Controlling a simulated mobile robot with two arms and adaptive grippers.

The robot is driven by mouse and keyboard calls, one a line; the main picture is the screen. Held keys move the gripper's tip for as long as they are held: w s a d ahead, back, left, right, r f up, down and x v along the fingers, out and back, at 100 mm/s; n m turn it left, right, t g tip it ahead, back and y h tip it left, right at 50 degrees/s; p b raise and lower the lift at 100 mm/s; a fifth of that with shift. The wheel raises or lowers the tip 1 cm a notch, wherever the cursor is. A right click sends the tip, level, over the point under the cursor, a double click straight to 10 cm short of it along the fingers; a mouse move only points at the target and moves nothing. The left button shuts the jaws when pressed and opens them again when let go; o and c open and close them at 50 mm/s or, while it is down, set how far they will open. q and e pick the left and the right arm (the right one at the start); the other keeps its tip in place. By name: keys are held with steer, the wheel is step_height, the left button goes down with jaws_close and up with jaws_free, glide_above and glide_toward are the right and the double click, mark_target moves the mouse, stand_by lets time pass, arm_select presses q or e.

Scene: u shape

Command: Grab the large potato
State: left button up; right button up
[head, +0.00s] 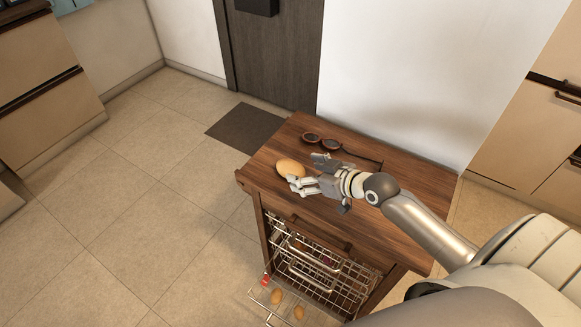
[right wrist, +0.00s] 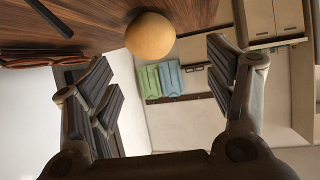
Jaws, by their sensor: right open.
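The large potato (head: 290,168) is tan and rounded and lies on the wooden top of a small cabinet, near its left end. My right gripper (head: 306,173) is open just to the right of the potato, over the cabinet top. In the right wrist view the potato (right wrist: 150,37) shows beyond and between the open fingers (right wrist: 160,95), with nothing between them. I cannot tell whether a finger touches it. My left gripper is in neither view.
Below, a wire basket (head: 300,262) is pulled out, and a lower one holds smaller potatoes (head: 277,296). A white wall stands behind. Tiled floor (head: 140,205) is clear on the left.

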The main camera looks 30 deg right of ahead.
mark_target(298, 169)
steer(key=shift+w+a+f, duration=0.1)
steer(key=shift+w+f, duration=0.05)
steer(key=shift+w, duration=0.25)
steer(key=shift+w+f, duration=0.2)
steer(key=shift+w, duration=0.05)
steer(key=shift+w+f, duration=0.15)
steer(key=shift+w, duration=0.05)
steer(key=x, duration=0.1)
steer(key=p+x, duration=0.1)
steer(key=x, duration=0.1)
steer(key=shift+w+f, duration=0.15)
steer(key=shift+f, duration=0.15)
steer(key=shift+w+f, duration=0.2)
steer(key=shift+w, duration=0.1)
steer(key=shift+w+f, duration=0.15)
steer(key=shift+w, duration=0.05)
steer(key=c, duration=1.1)
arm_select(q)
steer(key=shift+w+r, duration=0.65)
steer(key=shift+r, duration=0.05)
arm_select(e)
steer(key=shift+c, duration=0.5)
